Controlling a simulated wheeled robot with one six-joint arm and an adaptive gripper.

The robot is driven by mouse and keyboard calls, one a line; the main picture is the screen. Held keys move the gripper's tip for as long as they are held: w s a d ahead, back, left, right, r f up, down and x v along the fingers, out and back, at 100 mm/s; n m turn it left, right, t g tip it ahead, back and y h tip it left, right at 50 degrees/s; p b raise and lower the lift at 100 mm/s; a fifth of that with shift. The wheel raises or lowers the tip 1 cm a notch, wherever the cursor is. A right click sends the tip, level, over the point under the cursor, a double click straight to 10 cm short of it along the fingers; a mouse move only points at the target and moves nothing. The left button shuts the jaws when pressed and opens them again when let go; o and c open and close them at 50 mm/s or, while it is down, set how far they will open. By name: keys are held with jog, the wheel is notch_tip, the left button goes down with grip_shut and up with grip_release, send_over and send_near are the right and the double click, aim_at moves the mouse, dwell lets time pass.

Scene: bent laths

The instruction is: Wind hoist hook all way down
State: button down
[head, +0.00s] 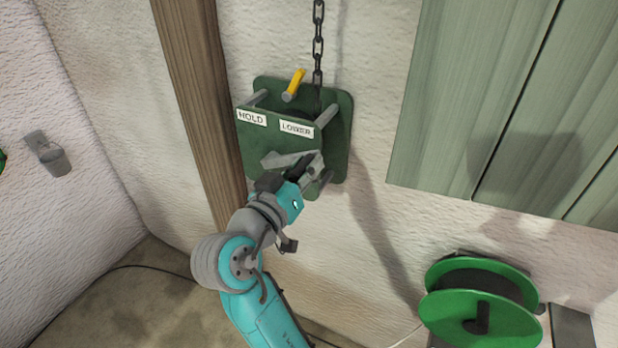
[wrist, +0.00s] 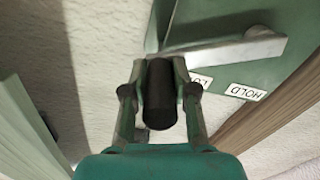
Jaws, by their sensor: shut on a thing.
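The hoist (head: 340,150) is a green box on a plate fixed to the pale wall. It bears the labels HOLD (head: 252,118) and LOWER (head: 297,129). A yellow-tipped lever (head: 295,82) sticks out above them, nearer the LOWER label. A dark chain (head: 318,45) runs up from the box. A grey crank arm (wrist: 228,50) crosses the hoist's front. My gripper (head: 312,168) is at the lower front of the hoist. In the wrist view its fingers are shut on the black crank handle (wrist: 160,100). I see no hook in either view.
A wooden post (head: 195,90) stands left of the hoist. Green boards (head: 480,90) cover the wall at right. A green reel (head: 480,310) sits at lower right. A small grey wall holder (head: 48,153) is at far left. Bare wall lies below the hoist.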

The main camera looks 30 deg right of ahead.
jog(key=w+a+r+n, duration=0.3)
jog(key=w+a+n, duration=0.1)
jog(key=n, duration=0.4)
jog(key=w+a+r+n, duration=0.3)
jog(key=w+a+n, duration=0.1)
jog(key=w+n, duration=0.3)
jog(key=shift+w+a+r+n, duration=0.2)
jog(key=shift+w+n, duration=0.05)
jog(key=shift+n, duration=0.35)
jog(key=c, duration=0.9)
grip_release()
jog(key=v, duration=1.2)
